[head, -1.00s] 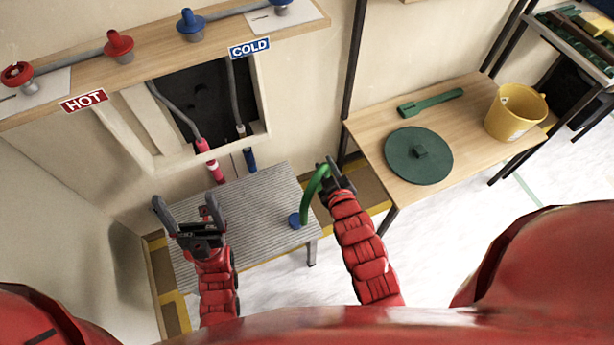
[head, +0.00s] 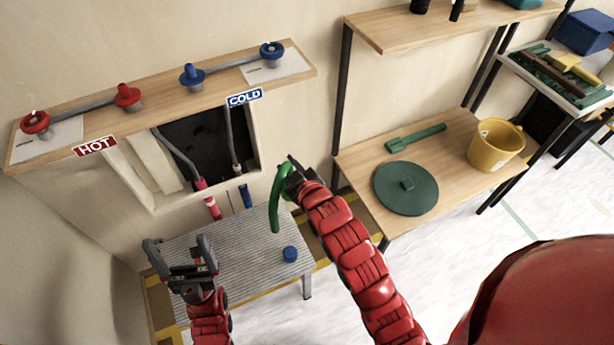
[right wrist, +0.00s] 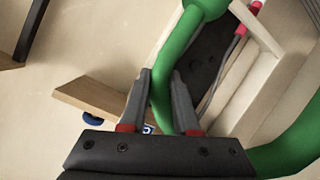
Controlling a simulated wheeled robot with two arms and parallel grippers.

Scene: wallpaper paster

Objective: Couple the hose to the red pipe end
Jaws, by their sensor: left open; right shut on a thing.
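The green hose (head: 276,205) hangs in a curve from my right gripper (head: 290,172), which is shut on it above the grey ribbed table. In the right wrist view the hose (right wrist: 186,45) runs between the fingers of the right gripper (right wrist: 162,95). The red pipe end (head: 213,208) points up at the back of the table, left of the hose and apart from it. Above it hangs a red-tipped pipe (head: 200,184) from the wall opening. My left gripper (head: 179,252) is open and empty at the table's left side.
A blue pipe end (head: 246,196) stands right of the red one. A blue cap (head: 290,254) lies on the ribbed table (head: 245,258). The valve shelf (head: 160,108) is above the wall opening. A wooden table (head: 350,160) at right holds a green disc (head: 405,188) and yellow bucket (head: 495,146).

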